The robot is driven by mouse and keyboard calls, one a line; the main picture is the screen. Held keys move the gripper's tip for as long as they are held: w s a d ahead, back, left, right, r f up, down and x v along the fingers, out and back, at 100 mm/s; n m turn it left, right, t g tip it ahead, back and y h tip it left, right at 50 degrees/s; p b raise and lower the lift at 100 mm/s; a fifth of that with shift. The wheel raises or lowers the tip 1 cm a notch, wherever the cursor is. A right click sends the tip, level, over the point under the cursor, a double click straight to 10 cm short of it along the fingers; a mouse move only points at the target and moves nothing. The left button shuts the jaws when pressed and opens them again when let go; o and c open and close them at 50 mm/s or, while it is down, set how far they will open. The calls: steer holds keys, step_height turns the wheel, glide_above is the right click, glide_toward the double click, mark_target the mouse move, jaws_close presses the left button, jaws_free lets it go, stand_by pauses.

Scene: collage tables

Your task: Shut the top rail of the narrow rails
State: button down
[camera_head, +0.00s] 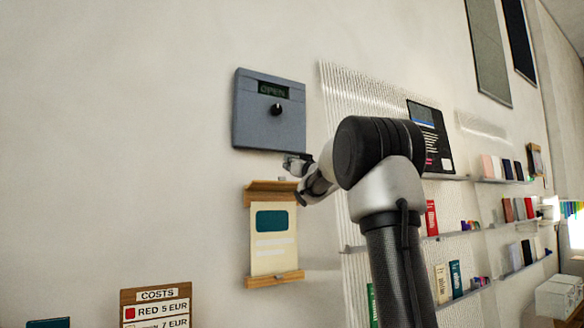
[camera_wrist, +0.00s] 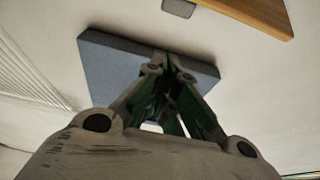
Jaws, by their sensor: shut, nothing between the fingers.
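The narrow rails hold a cream sheet (camera_head: 272,240) with a teal block on the wall. The wooden top rail (camera_head: 262,187) shows a front flap that looks tilted outward, with a small grey tab on its upper edge. The wooden bottom rail (camera_head: 272,280) lies along the sheet's lower edge. My gripper (camera_head: 290,160) is shut and empty, just above the right end of the top rail and apart from it. In the wrist view my gripper (camera_wrist: 168,66) has its fingertips together, and a wooden rail (camera_wrist: 262,12) is cut off at the top right.
A blue-grey box (camera_head: 262,125) with a black knob and an "OPEN" display is on the wall just above my gripper; it also shows behind the fingers in the wrist view (camera_wrist: 110,65). A costs sign (camera_head: 155,308) is at the lower left. Shelves with books (camera_head: 460,240) stand right.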

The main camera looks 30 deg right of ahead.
mark_target(283, 180)
steer(key=x, duration=0.5)
steer(key=shift+s+d+f, duration=0.1)
steer(key=shift+s+f, duration=0.15)
steer(key=shift+f, duration=0.4)
steer(key=shift+s+a+f, duration=0.1)
steer(key=shift+s+f, duration=0.1)
steer(key=shift+f, duration=0.4)
steer(key=shift+s+d+f, duration=0.1)
steer(key=shift+s+f, duration=0.15)
steer(key=shift+f, duration=0.4)
steer(key=shift+f, duration=0.15)
